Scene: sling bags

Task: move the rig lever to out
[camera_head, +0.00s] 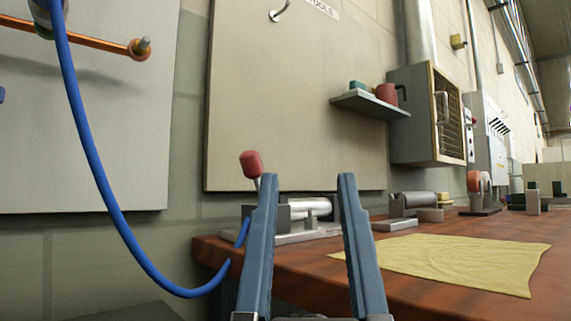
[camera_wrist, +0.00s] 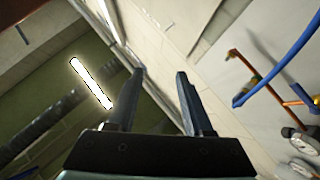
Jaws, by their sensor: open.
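The rig lever (camera_head: 252,164) has a red knob on a short thin rod and stands up at the left end of the metal rig (camera_head: 303,216) on the bench corner. My gripper (camera_head: 306,178) is open and empty, its two blue-grey fingers pointing up in front of the rig. The left finger covers part of the rig and the lever's lower rod. The fingers look nearer to the camera than the lever, and I see no contact with the knob. In the wrist view my gripper (camera_wrist: 160,72) is open with nothing between the fingers; the lever does not show there.
A blue hose (camera_head: 85,150) hangs from a copper pipe (camera_head: 85,40) and runs to the rig's left side. A yellow cloth (camera_head: 455,262) lies on the brown bench (camera_head: 420,293). A small shelf (camera_head: 368,104) with a red mug (camera_head: 387,93) juts from the wall panel.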

